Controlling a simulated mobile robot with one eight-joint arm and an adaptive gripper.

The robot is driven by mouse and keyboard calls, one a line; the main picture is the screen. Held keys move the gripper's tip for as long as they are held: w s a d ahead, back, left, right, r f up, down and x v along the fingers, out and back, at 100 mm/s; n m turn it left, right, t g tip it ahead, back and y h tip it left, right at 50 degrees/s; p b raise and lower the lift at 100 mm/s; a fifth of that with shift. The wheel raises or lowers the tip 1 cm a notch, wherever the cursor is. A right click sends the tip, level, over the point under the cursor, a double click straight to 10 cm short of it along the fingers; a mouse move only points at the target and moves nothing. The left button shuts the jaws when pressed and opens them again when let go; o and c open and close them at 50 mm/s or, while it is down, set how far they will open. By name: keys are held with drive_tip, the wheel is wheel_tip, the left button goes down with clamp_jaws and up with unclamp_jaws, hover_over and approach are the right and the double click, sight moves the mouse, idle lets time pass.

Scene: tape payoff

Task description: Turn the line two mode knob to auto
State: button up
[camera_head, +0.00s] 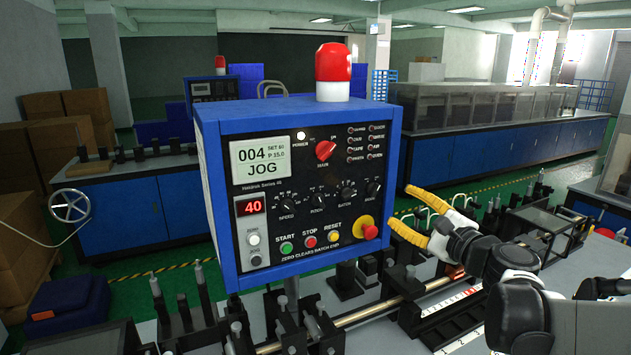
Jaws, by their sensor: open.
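A blue control box (298,104) with a black front panel stands close in front of me. Its screen (262,160) reads 004 and JOG. A red knob (325,150) sits at the panel's upper middle. A row of small black knobs, including one at the left (286,205) and one at the right (374,189), runs below it. The labels are too small to read surely, so I cannot tell which knob is line two mode. My gripper (399,206), with yellow fingers, is open and empty, right of the box and apart from the knobs.
Start, stop and reset buttons (310,241) and a red emergency button (369,231) on a yellow base line the panel's lower edge. A red beacon (333,66) tops the box. A metal rod and clamps (355,316) lie below. A second control box (212,88) stands farther back.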

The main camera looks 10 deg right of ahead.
sight(376, 191)
drive_tip(key=w, duration=0.3)
drive_tip(key=w+a+b, duration=0.1)
drive_tip(key=w, duration=0.2)
drive_tip(key=w+a+b, duration=0.1)
drive_tip(key=w, duration=0.3)
drive_tip(key=shift+w+a, duration=0.1)
drive_tip(key=shift+a, duration=0.1)
clamp_jaws()
